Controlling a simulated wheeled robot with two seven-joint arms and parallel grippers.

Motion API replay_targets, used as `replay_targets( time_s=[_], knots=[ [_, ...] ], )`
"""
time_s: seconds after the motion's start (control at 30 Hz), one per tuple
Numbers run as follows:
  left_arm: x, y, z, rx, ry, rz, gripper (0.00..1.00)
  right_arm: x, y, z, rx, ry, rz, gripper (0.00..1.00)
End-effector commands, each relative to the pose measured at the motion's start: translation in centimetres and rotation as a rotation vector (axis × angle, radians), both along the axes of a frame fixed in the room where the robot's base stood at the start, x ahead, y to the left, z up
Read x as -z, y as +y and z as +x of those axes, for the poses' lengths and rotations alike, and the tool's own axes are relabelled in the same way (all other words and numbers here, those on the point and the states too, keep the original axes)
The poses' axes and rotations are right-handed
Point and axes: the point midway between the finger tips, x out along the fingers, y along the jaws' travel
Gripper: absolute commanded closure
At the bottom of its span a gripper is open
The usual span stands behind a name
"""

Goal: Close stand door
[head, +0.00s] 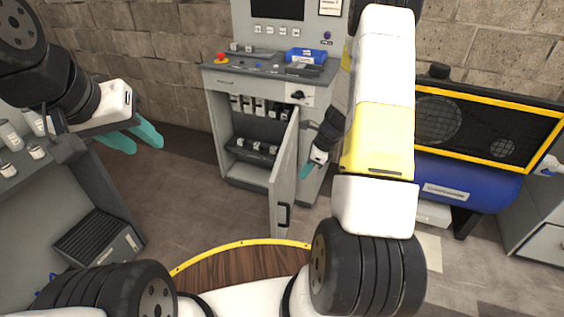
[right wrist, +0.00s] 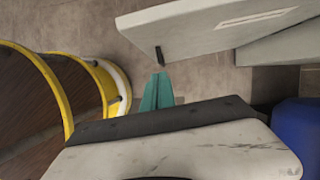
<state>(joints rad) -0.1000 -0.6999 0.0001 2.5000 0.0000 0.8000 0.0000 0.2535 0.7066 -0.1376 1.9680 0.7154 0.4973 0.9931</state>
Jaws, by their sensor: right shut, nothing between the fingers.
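The grey stand (head: 265,78) is in the middle of the head view. Its door (head: 284,180) stands wide open, swung out towards me from the right side of the opening. A black handle (head: 284,214) is low on the door near its free edge. My right gripper (head: 305,170) is just right of the door, its teal fingers shut and empty. In the right wrist view the fingers (right wrist: 157,92) point towards the door panel (right wrist: 215,25) and lie near its dark handle (right wrist: 159,55); contact is unclear. My left gripper (head: 135,137) is far left, open and empty.
A blue compressor tank (head: 470,188) with a yellow-framed guard stands right of the stand. Inside the stand are shelves with several small items. A grey bench (head: 55,220) is on the left. The floor (head: 195,200) left of the door is clear.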

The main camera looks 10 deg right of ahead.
Motion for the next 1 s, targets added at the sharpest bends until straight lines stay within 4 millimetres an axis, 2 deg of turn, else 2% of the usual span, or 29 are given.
replay_targets(
  time_s=[0.43,0.53,0.7,1.0],
  knots=[
    [0.0,0.0,0.0,0.0,0.0,0.0,0.64,8.5,3.2,1.2,-0.003,0.002,0.002,1.0],
    [0.0,0.0,0.0,0.0,0.0,0.0,0.64,8.1,4.9,2.1,-0.009,-0.003,0.0,1.0],
    [0.0,0.0,0.0,0.0,0.0,0.0,0.64,8.1,6.3,2.8,-0.006,-0.002,0.0,1.0],
    [0.0,0.0,0.0,0.0,0.0,0.0,0.64,8.1,6.7,3.0,-0.004,-0.001,0.001,1.0]
  ],
)
